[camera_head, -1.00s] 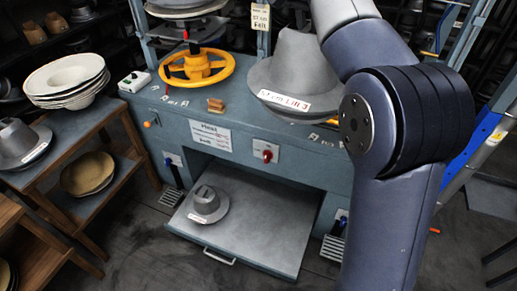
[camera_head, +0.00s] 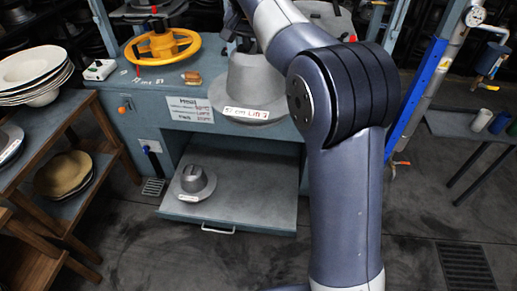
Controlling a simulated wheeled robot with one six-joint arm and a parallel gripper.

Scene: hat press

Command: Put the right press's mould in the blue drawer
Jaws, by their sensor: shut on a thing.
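A large grey hat-shaped mould (camera_head: 255,75) with a white and red label on its brim hangs over the front edge of the bench. My gripper (camera_head: 244,42) is at the top of its crown and shut on it, mostly hidden. My arm passes in front of the right side. The blue-grey drawer (camera_head: 262,190) is pulled out low under the bench. A smaller grey hat mould (camera_head: 193,180) stands on the drawer's left part, and the drawer's middle and right are bare.
A yellow handwheel (camera_head: 162,46) of the left press and a white switch box (camera_head: 99,69) are on the bench. A wooden rack (camera_head: 110,165) with stacked white hats (camera_head: 35,75) stands at the left. A blue post (camera_head: 415,100) rises at the right. The floor in front is clear.

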